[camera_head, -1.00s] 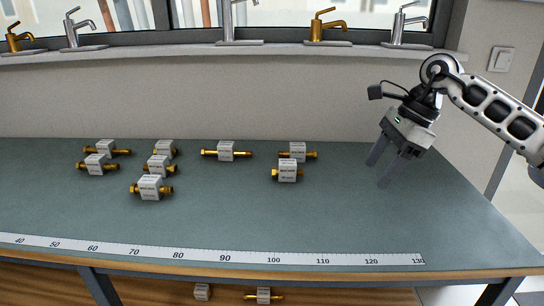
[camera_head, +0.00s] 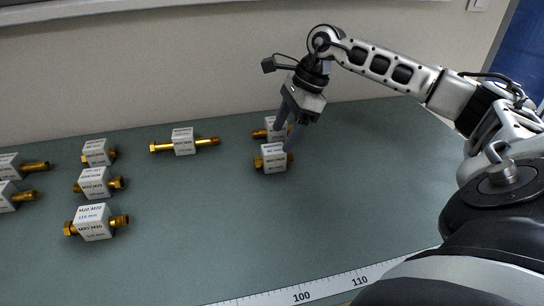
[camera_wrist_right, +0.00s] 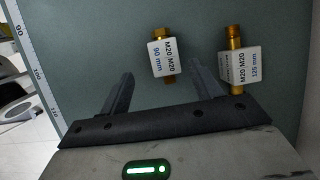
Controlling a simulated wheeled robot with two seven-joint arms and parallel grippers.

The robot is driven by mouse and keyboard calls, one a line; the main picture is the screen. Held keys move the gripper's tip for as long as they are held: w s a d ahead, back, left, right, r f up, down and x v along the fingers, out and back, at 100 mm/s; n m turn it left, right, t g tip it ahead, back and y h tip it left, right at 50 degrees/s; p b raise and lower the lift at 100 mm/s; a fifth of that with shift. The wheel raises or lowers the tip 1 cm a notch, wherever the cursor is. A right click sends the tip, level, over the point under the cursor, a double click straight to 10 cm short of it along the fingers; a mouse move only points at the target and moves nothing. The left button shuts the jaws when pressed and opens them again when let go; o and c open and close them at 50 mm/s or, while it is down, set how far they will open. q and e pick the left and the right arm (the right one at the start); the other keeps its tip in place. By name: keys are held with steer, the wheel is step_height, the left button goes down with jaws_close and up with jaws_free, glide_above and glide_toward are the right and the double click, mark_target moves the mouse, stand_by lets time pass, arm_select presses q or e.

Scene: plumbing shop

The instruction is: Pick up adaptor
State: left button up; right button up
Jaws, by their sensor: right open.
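Brass adaptors with white label blocks lie on the green table. My right gripper (camera_head: 283,128) is open above two of them at the right of the group. In the right wrist view, the adaptor marked M20 M20 90 mm (camera_wrist_right: 163,56) lies ahead of the gap between the open fingers (camera_wrist_right: 168,88). The adaptor marked M20 M20 125 mm (camera_wrist_right: 238,66) lies beyond the right finger. My left gripper is out of view.
A long adaptor (camera_head: 184,142) lies left of the gripper. A measuring strip (camera_head: 301,292) runs along the front. The table's right part is clear.

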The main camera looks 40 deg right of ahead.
mark_target(273, 148)
steer(key=shift+w+p+x, duration=0.2)
steer(key=shift+p+x, duration=0.1)
steer(key=shift+x, duration=1.6)
steer(key=shift+w+p+x, duration=0.25)
steer(key=shift+p+x, duration=0.05)
steer(key=shift+x, duration=1.65)
steer(key=shift+r, duration=0.15)
steer(key=c, duration=1.1)
